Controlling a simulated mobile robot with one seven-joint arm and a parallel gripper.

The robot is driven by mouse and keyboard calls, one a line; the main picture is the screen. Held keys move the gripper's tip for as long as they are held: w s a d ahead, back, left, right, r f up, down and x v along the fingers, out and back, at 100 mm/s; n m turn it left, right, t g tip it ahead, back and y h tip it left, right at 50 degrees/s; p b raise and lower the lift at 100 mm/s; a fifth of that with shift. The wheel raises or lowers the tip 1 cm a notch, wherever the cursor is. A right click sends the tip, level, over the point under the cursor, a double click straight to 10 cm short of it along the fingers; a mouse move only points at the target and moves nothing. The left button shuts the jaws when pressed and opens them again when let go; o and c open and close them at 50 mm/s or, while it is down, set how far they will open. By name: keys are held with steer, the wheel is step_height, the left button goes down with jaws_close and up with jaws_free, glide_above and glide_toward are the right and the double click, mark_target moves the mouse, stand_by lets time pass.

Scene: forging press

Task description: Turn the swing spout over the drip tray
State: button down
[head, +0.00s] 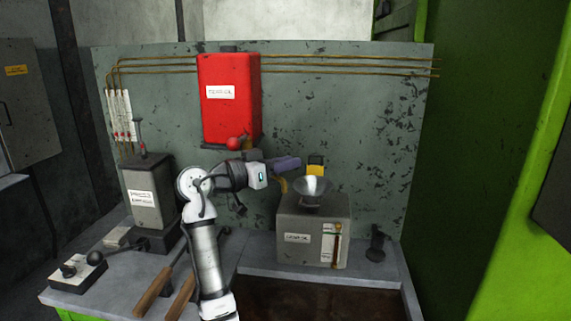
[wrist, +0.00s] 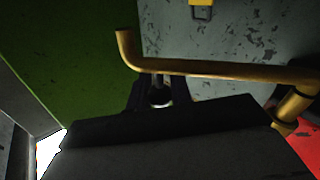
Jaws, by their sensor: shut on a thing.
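The swing spout (wrist: 220,70) is a brass pipe crossing the wrist view, joined to an upright brass piece at the right and bent at its far left end. In the head view its bent end (head: 283,185) shows below my gripper, just left of the funnel. My gripper (head: 287,163) is shut on the spout below the red tank (head: 228,100). In the wrist view the dark fingers (wrist: 159,92) meet the pipe's middle; their exact contact is partly hidden. A dark brown, tray-like recess (head: 320,300) lies at the front; I cannot tell whether it is the drip tray.
A metal funnel (head: 312,192) sits on a grey box (head: 300,225) right of the spout. A red ball knob (head: 235,143) is under the tank. A yellow tag (head: 316,164) is on the panel.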

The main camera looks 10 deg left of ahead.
steer(key=c, duration=1.3)
jaws_free()
steer(key=b+v, duration=0.4)
steer(key=v, duration=0.9)
steer(key=shift+s+a, duration=0.25)
steer(key=shift+s, duration=0.05)
steer(key=shift+c, duration=0.2)
